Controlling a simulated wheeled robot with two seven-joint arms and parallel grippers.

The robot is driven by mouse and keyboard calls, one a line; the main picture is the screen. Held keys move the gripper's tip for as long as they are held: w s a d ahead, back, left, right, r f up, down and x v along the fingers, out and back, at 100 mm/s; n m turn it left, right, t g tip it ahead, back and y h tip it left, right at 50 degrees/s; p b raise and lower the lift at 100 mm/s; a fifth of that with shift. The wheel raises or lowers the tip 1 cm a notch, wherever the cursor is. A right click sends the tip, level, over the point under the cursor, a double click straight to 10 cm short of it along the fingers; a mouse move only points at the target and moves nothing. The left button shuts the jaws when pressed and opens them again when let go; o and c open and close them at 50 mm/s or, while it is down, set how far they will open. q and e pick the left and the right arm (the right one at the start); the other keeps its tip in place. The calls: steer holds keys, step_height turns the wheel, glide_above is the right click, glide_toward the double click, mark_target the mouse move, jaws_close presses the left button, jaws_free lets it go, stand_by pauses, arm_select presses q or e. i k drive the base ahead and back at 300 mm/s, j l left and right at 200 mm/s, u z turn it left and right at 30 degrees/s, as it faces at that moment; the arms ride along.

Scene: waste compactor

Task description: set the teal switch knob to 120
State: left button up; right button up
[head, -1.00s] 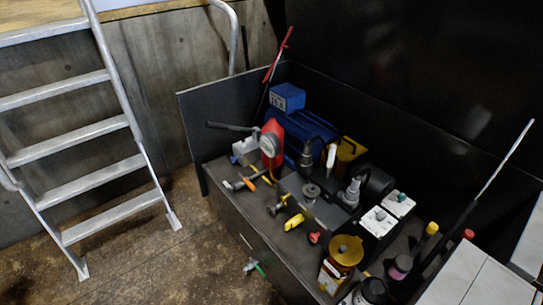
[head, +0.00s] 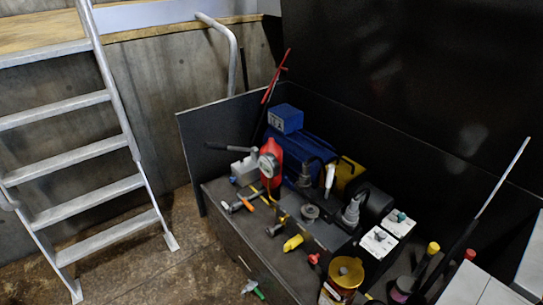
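The teal switch knob (head: 401,216) is small and sits on top of a white switch box (head: 397,227) at the right end of the dark workbench. Its setting and any scale numbers are too small to read. A second white switch box (head: 376,246) with a grey knob (head: 379,236) stands just in front and to the left. Neither of my grippers shows in the head view.
The bench (head: 223,202) is crowded. Dark panels rise behind. A metal ladder (head: 75,142) stands left; floor (head: 150,262) before it is mostly clear.

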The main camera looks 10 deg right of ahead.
mark_target(402, 216)
steer(key=z, duration=1.45)
